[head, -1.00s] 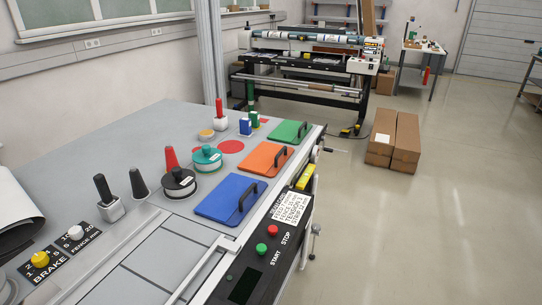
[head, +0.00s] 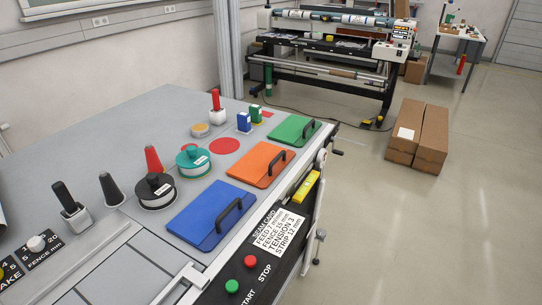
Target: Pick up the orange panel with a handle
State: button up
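The orange panel (head: 254,164) lies flat on the grey bench top, near the bench's right edge. Its black handle (head: 278,162) stands up along its right side. It lies between a blue panel (head: 203,214) on the near side and a green panel (head: 293,130) on the far side, each with a similar black handle. The orange panel is fully visible and nothing rests on it. My gripper is not in view.
Left of the panels stand a teal-topped spool (head: 193,161), a black-topped spool (head: 156,191), a red cone (head: 153,159) and a black cone (head: 111,189). A control strip with a red button (head: 250,261) runs along the bench edge. Cardboard boxes (head: 417,138) stand on open floor at right.

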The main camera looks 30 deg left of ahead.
aim_at(260, 167)
jog(key=i, duration=2.55)
jog(key=u, duration=2.5)
